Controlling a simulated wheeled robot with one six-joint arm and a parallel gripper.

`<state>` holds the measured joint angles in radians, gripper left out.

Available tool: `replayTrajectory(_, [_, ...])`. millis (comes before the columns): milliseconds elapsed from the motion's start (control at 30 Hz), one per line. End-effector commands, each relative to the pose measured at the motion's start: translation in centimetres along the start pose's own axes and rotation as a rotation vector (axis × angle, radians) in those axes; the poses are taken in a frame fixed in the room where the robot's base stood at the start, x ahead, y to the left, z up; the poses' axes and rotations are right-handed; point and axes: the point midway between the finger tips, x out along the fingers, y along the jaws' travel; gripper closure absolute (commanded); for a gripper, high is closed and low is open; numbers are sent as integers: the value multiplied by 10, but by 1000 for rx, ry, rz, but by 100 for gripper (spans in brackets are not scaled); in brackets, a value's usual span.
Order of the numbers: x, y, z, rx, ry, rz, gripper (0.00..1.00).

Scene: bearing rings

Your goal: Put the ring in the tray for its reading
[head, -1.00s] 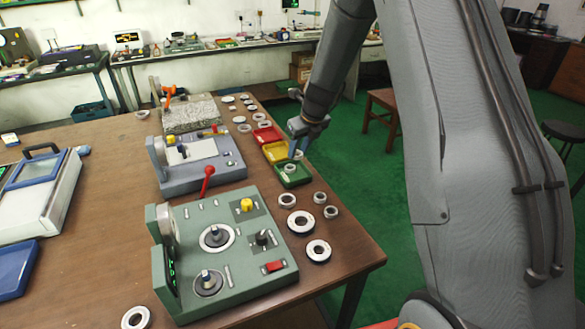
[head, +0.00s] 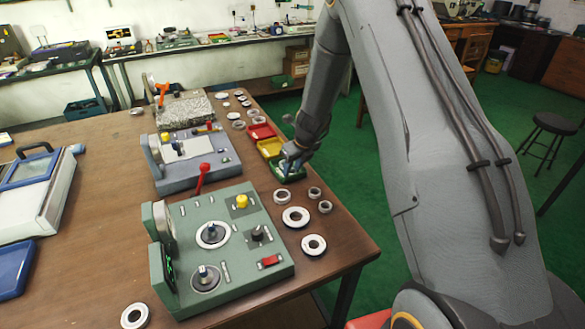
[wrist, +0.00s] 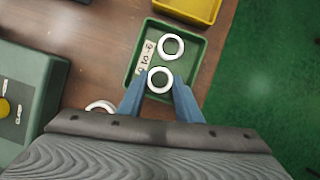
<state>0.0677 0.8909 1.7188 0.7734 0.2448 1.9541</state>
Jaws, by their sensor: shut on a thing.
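My gripper (wrist: 158,84) is shut on a pale metal ring (wrist: 160,70) in the wrist view. It holds this ring over or in the near end of the green tray (wrist: 134,62); whether the ring touches the tray floor I cannot tell. A second ring (wrist: 171,36) lies in the same tray, just beyond the held one. A white label (wrist: 146,58) with small dark marks lies along the tray's left side. In the head view my gripper (head: 287,164) is down at the green tray (head: 300,174), hiding part of it. The green gauge (head: 232,273) has a green display, too small to read.
The yellow tray (head: 267,156) and red tray (head: 256,140) stand behind the green one along the table's right edge. Several loose rings lie in front, including a large one (head: 285,216). A grey-blue gauge (head: 206,178) with a red lever stands left of the trays.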

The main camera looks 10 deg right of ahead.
Motion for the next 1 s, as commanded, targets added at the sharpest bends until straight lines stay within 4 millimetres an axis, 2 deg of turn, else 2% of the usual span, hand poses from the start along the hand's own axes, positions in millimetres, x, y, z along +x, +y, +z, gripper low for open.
replayTrajectory(100, [3,0,-1,0,0,0,95])
replayTrajectory(133, [3,0,-1,-1,0,0,65])
replayTrajectory(233, [2,0,-1,-1,0,0,50])
replayTrajectory(533, [2,0,-1,-1,0,0,50])
replayTrajectory(667, [-5,0,1,-1,-1,0,50])
replayTrajectory(767, [-17,0,1,-2,-2,0,50])
replayTrajectory(1000, [-59,0,1,-1,-2,-1,50])
